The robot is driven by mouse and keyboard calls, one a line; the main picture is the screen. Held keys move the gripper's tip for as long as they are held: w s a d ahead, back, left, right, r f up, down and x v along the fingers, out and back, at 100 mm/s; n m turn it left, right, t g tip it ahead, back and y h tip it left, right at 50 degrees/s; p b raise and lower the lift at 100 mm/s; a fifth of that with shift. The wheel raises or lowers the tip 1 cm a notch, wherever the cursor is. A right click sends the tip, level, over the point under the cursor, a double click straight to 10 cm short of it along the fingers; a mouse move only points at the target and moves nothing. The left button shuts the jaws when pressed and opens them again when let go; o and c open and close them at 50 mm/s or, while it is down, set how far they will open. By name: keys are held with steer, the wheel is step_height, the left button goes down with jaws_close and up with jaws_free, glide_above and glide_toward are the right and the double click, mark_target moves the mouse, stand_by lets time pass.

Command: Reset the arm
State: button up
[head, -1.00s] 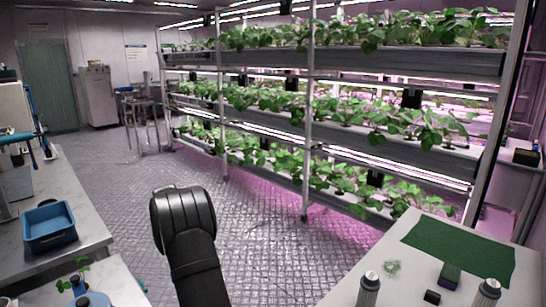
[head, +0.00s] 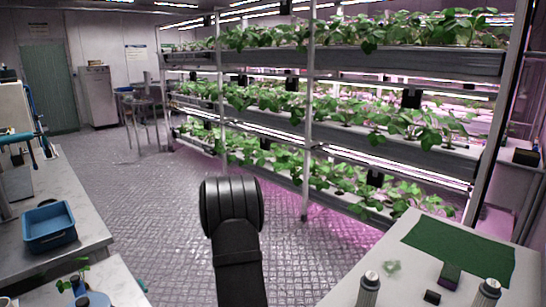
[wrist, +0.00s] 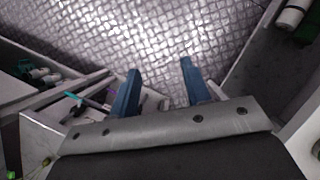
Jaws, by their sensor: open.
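My gripper (wrist: 158,88) shows in the wrist view with its two blue fingers apart and nothing between them. It points down over the patterned metal floor (wrist: 150,35). In the head view a black link of my arm stands at the lower middle, over the floor, and the gripper itself cannot be seen there.
Tall racks (head: 400,63) of leafy plants run along the right and back. A bench with a blue bin (head: 49,226) is at the left. A table with a green mat (head: 458,252), bottles (head: 368,290) and small items is at lower right. The middle floor is open.

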steer(key=d+m, duration=0.2)
steer(key=d, duration=0.9)
steer(key=shift+s+d+h, duration=0.2)
steer(key=shift+d+h, duration=0.05)
steer(key=shift+h, duration=0.15)
steer(key=shift+r, duration=0.1)
